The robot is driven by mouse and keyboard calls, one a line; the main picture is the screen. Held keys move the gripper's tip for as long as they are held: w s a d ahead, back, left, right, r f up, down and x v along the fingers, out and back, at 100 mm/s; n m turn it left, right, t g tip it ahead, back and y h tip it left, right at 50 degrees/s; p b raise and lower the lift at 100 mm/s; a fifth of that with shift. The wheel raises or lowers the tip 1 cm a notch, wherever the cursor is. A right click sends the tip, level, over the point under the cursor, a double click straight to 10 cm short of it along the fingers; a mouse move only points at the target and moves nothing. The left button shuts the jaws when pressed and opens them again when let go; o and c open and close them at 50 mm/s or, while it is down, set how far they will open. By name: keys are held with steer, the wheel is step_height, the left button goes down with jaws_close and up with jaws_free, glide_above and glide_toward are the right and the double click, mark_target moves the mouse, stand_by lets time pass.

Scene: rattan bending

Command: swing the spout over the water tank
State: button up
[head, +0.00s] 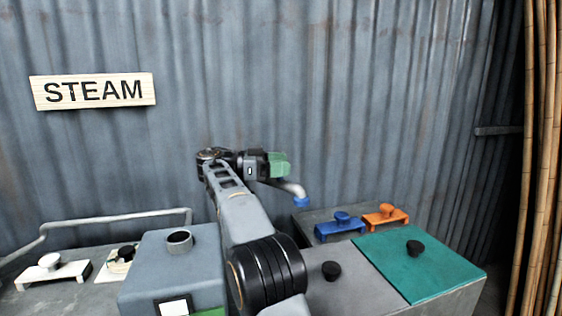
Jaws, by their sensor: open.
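The spout (290,187) is a pale grey curved pipe with a blue tip (302,202) turned downward. It shows just below and right of my gripper (284,164), and its other end is hidden behind my arm. The spout tip hangs near the left rear of the right-hand bench. My gripper has green fingers pointing right; it is open, and whether it touches the spout cannot be told. A blue-grey box with a round open neck (180,237), likely the water tank (150,262), stands left of my arm, with a white label on its front.
On the right bench are a blue handled piece (340,227), an orange one (386,214), a teal lid (425,262) and a grey lid (350,281), both with black knobs. A pipe rail (115,218) runs behind the left bench. Bamboo poles (540,150) stand far right.

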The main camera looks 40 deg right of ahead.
step_height(320, 180, up, 3)
steer(key=shift+f+p, duration=0.1)
steer(key=shift+p, duration=0.3)
steer(key=s+a+r+b, duration=0.4)
steer(key=s+a+r, duration=0.2)
steer(key=s+r, duration=0.4)
steer(key=shift+s+b, duration=0.3)
steer(key=shift+s, duration=1)
steer(key=shift+r, duration=0.1)
